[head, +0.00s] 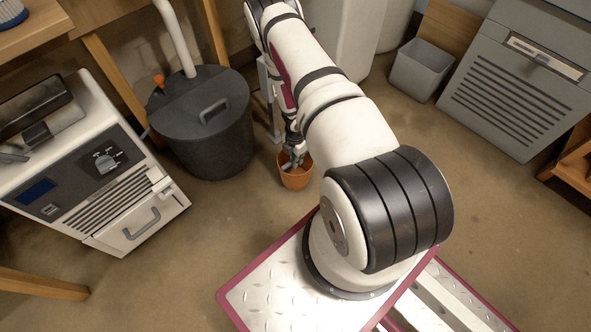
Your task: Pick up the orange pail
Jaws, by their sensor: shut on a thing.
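The orange pail (295,181) is small and stands out against the brown floor, left of my arm in the head view. My gripper (293,163) reaches down into its open top from above. The gripper is shut on the pail, seemingly at its rim. The fingertips and the exact contact are too small to make out. The pail looks about upright. Whether its base touches the floor cannot be told.
A black lidded bin (207,125) with a white pipe stands close to the left of the pail. A white machine (85,165) is farther left. A grey bin (420,70) and a grey vented cabinet (520,85) stand at the upper right. Floor left of my base is clear.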

